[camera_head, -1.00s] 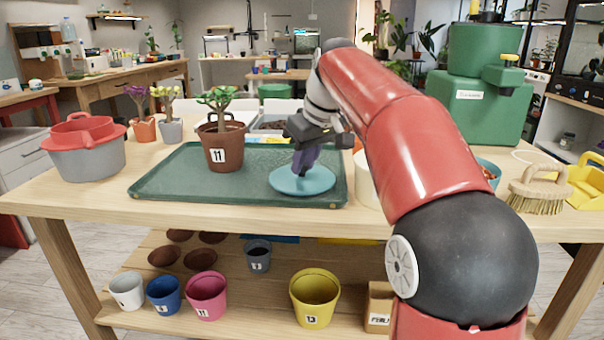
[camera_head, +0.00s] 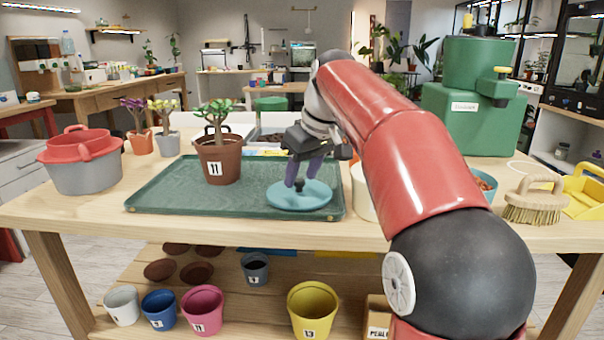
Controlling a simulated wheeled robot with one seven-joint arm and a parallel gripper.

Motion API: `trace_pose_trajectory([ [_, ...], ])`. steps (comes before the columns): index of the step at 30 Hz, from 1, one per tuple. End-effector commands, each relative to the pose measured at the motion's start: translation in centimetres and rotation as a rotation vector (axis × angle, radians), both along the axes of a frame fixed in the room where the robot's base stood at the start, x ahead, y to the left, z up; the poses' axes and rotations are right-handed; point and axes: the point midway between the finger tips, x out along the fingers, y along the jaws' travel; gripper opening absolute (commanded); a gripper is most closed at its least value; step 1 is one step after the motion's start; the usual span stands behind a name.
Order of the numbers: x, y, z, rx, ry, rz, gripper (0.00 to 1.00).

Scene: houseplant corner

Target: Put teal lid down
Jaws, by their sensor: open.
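The teal lid (camera_head: 299,201) lies flat on the right part of the dark green tray (camera_head: 160,203), near its front edge. My gripper (camera_head: 303,183) is right above the lid, pointing down, with its purple fingers spread apart on either side of the lid's middle. The fingertips are low over the lid; I cannot tell whether they touch it. Any knob between the fingers is hidden or too small to make out.
A brown pot numbered 11 with a plant (camera_head: 217,160) stands on the tray, left of my gripper. A white container (camera_head: 363,193) stands close right of the tray, partly behind my arm. A brush (camera_head: 536,204) lies farther right. The tray's left front is clear.

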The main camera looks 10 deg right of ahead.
Motion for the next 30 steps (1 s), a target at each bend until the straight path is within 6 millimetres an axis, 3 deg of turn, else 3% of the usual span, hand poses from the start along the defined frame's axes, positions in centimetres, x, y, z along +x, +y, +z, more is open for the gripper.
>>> trace_pose_trajectory([
  [9,-2.2,-1.2,6.5,-0.001,-0.004,-0.002,0.43],
  [15,-3.4,-1.8,9.5,0.000,-0.002,0.000,0.43],
  [21,-3.9,-2.0,10.5,0.000,0.000,0.000,0.43],
  [30,-4.5,-1.7,10.3,-0.003,0.000,-0.015,0.43],
])
